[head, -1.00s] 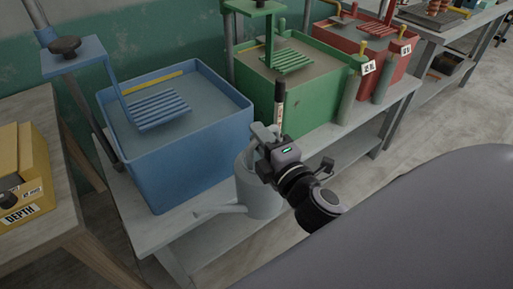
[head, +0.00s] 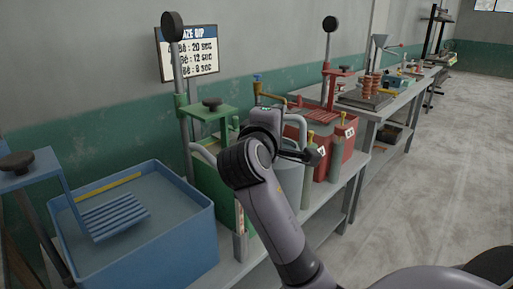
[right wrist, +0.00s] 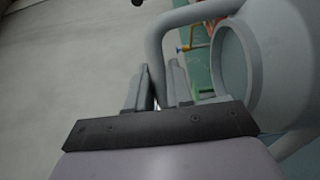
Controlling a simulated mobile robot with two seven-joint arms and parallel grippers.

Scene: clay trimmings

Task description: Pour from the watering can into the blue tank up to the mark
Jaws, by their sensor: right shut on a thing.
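The blue tank (head: 150,245) stands at the lower left of the head view, with grey content inside and a yellow strip (head: 105,187) along its back inner wall. The pale grey watering can (head: 291,178) is behind my right arm, in front of the green and red tanks and to the right of the blue tank. My right gripper (head: 266,118) is shut on its handle, and the fingers (right wrist: 160,88) show at the grey handle (right wrist: 190,13) in the right wrist view. The can looks near upright; my arm hides part of it. My left gripper is out of view.
A green tank (head: 208,187) stands beside the blue tank, with a red tank (head: 320,125) farther back. A blue slatted rack (head: 112,215) hangs over the blue tank's left part. Open floor (head: 430,160) lies to the right.

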